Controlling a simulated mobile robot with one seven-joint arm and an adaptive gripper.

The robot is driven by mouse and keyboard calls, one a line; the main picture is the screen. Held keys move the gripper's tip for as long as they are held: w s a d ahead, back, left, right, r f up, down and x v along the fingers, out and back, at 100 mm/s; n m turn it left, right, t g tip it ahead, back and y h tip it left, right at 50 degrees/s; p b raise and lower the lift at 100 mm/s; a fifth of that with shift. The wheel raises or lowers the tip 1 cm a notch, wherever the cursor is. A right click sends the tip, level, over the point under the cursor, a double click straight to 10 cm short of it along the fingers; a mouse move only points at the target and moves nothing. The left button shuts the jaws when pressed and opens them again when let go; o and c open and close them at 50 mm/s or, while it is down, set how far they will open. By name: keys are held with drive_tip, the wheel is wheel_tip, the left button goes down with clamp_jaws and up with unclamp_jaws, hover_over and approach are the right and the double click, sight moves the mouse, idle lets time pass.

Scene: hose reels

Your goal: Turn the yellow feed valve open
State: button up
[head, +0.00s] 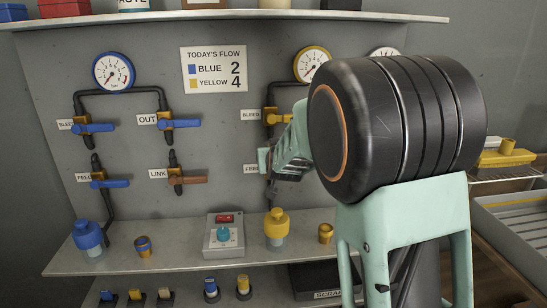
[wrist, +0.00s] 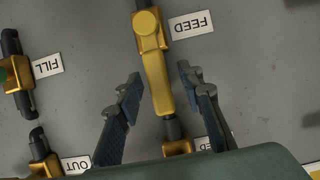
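The yellow feed valve (wrist: 150,28) shows in the wrist view at top centre, beside an upside-down FEED label (wrist: 191,25). Its long yellow handle (wrist: 157,82) lies in line with the dark pipe. My gripper (wrist: 158,76) is open, with one dark finger on each side of the handle. A gap shows between each finger and the handle, and nothing is held. In the head view my gripper (head: 268,165) is at the panel by the right-hand FEED label (head: 251,168). My arm hides the valve there.
In the wrist view, a lower yellow valve body (wrist: 178,148) sits near the fingers, with the FILL valve (wrist: 20,75) at left. Blue-handled valves (head: 178,123) are on the panel's left. A shelf below holds a control box (head: 224,236) and a yellow bottle (head: 277,224).

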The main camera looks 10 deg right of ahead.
drive_tip(key=v, duration=1.1)
